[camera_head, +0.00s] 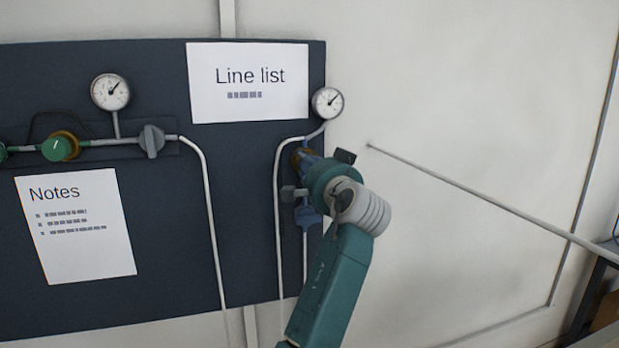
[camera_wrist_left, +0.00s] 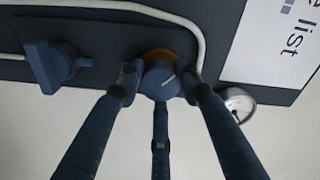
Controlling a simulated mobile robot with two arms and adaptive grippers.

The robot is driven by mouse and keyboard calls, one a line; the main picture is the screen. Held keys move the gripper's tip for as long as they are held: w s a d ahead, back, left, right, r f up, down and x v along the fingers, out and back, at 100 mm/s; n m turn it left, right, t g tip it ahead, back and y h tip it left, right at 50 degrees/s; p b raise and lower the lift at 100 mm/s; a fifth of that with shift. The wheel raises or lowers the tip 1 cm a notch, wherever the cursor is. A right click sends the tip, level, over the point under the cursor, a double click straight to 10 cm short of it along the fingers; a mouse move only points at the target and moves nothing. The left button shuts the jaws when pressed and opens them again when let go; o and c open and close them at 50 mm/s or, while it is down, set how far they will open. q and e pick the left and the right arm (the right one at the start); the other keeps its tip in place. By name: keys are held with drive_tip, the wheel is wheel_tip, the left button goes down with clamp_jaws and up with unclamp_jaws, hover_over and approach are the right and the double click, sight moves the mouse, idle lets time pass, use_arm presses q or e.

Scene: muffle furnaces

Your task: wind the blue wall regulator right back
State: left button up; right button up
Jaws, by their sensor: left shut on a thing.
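The blue wall regulator (camera_wrist_left: 160,82) is a round blue knob on a brass body, seen nearly end-on in the left wrist view. In the head view its brass and blue body (camera_head: 299,157) shows only in part, at the right edge of the dark panel. My left gripper (camera_head: 320,172) covers most of it there. In the left wrist view the three fingers of my left gripper (camera_wrist_left: 162,88) are closed around the knob, with their tips at its sides. My right gripper is in neither view.
A gauge (camera_head: 328,103) sits just above the regulator, and a blue valve handle (camera_head: 308,218) just below. Thin pipes (camera_head: 277,225) run beside it. A green-knobbed regulator (camera_head: 60,147) and grey valve (camera_head: 152,141) are further left. The wall at right is mostly bare.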

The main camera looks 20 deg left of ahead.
use_arm(q)
drive_tip(key=n+b, duration=0.3)
drive_tip(key=n, duration=0.2)
drive_tip(key=shift+r+n+b, duration=0.1)
drive_tip(key=shift+n+b, duration=0.6)
drive_tip(key=shift+n, duration=0.7)
drive_tip(key=shift+r+n, duration=0.1)
drive_tip(key=shift+n, duration=0.2)
drive_tip(key=o, duration=1.1)
drive_tip(key=shift+o, duration=0.2)
